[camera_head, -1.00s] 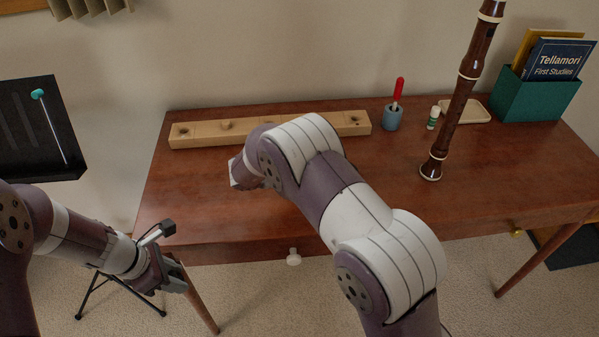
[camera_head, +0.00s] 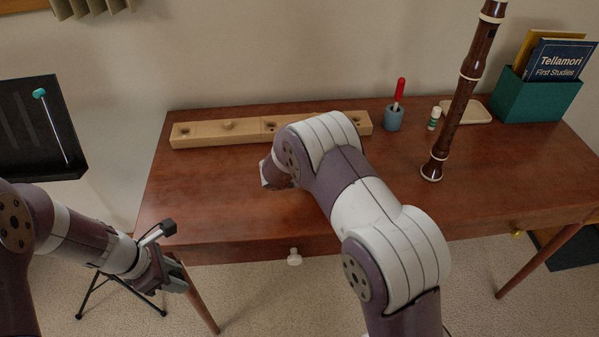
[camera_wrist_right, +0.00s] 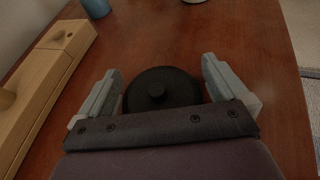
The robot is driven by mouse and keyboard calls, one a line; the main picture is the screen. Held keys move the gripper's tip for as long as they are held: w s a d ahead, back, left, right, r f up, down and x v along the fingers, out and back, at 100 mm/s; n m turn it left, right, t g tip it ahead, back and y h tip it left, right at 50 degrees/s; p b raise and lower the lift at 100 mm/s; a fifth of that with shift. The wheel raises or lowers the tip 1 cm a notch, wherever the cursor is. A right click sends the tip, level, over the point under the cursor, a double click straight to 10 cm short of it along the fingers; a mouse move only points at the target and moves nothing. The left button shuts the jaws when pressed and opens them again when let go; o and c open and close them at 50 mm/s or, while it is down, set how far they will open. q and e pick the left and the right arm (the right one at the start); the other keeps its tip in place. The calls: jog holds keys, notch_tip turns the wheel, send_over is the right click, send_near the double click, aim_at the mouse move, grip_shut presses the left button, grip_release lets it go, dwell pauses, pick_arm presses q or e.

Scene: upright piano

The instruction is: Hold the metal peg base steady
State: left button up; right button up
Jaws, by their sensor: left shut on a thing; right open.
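In the right wrist view a round, black, disc-shaped base (camera_wrist_right: 160,98) with a short central peg lies on the desk. I take it for the peg base. My right gripper (camera_wrist_right: 161,72) is open, with one finger on each side of the disc; I cannot tell whether they touch it. In the head view my right arm hides the base and fingers. My left gripper (camera_head: 172,280) is low at the left, off the desk's front left edge. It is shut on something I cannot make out.
A long wooden block (camera_head: 200,132) with hollows lies along the back of the desk (camera_head: 210,200). A brown recorder (camera_head: 458,113) stands at the right. Behind are a blue cup (camera_head: 393,119), small tube (camera_head: 434,119), tray (camera_head: 475,112) and green book box (camera_head: 535,97). The desk's front right is clear.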

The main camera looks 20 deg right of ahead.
jog(key=c, duration=1.2)
jog(key=shift+r, duration=0.15)
pick_arm(q)
jog(key=shift+r+p, duration=0.75)
pick_arm(e)
notch_tip(320, 180, up, 18)
